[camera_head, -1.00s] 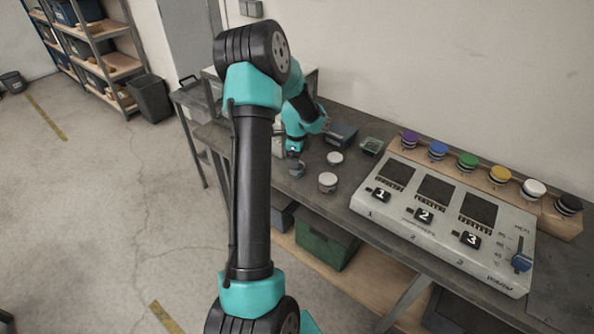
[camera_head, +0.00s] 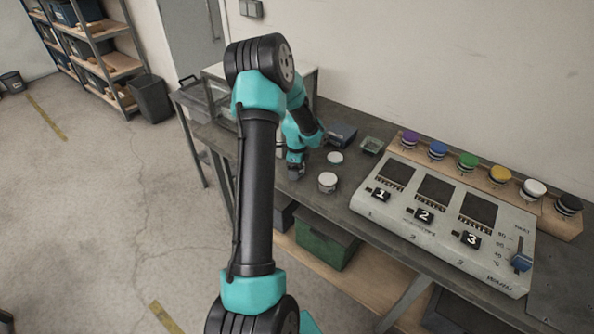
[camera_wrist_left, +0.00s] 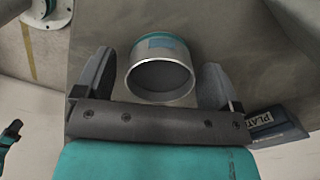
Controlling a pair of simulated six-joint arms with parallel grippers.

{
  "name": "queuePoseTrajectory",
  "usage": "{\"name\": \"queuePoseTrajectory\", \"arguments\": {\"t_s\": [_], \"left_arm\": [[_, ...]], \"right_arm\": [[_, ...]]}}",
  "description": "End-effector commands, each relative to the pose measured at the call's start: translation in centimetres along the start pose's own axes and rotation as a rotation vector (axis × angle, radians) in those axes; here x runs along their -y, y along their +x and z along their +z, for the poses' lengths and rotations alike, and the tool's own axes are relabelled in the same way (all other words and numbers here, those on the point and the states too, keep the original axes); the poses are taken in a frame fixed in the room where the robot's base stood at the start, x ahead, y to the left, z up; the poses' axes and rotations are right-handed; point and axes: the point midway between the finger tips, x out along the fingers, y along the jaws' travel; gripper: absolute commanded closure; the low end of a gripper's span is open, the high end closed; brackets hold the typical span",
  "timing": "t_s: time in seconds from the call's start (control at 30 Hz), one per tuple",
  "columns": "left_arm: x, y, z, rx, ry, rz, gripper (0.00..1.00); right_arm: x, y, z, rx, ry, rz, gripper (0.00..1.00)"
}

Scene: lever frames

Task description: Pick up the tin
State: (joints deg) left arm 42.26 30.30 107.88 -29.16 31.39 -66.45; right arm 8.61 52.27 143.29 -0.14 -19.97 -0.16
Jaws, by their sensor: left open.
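The tin (camera_wrist_left: 160,80) is a short round metal can with a bright silver rim, a dark grey top face and a teal-blue patch on its side. In the left wrist view it stands between the two fingers of my left gripper (camera_wrist_left: 155,82). The gripper is open, with a small gap on the left and the right finger very close to the tin's side. I cannot tell whether they touch. In the head view my left gripper (camera_head: 296,168) is low over the bench and largely hides the tin. My right gripper is not in view.
A white-topped can (camera_head: 328,181) and a pale round lid-like piece (camera_head: 335,158) are close to the right of the gripper. A numbered control panel (camera_head: 440,228) fills the bench (camera_head: 335,210) further right.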

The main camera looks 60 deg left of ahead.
Motion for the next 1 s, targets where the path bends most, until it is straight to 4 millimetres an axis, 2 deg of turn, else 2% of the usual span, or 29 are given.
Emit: {"name": "queuePoseTrajectory", "arguments": {"t_s": [0.2, 0.77, 1.0], "left_arm": [[0.01, -0.02, 0.00, 0.000, 0.000, 0.000, 0.12], [0.01, -0.03, 0.00, 0.000, 0.000, 0.000, 0.66], [0.02, -0.08, 0.00, 0.000, 0.000, -0.001, 0.67]], "right_arm": [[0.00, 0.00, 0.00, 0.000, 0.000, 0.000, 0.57], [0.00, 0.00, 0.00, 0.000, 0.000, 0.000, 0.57], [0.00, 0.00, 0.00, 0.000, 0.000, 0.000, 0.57]]}}
